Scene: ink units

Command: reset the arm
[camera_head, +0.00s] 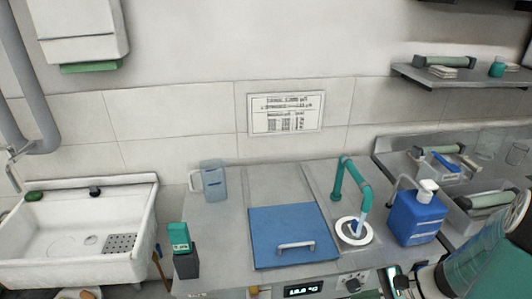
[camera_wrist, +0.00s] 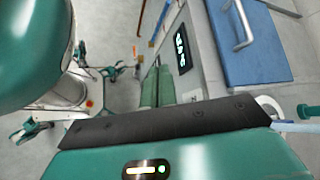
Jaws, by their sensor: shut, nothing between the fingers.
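My gripper (camera_wrist: 168,120) shows in the wrist view as a dark bar across a green housing with a small lit display. It is shut and holds nothing. In the head view my arm enters from the lower right corner, in front of the steel counter (camera_head: 222,225). The gripper is beside the front of the counter and touches nothing that I can make out. In the wrist view the blue lid (camera_wrist: 245,60) with its metal handle lies at the upper right, and my own legs and body are at the left.
On the counter are a clear jug (camera_head: 214,182), a blue lid (camera_head: 290,232), a green tap (camera_head: 353,184), a blue pump bottle (camera_head: 416,216) and a green-and-black holder (camera_head: 183,250). A white sink (camera_head: 70,235) is left. A shelf (camera_head: 465,78) hangs at right. Floor (camera_wrist: 110,40) is open beside the counter.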

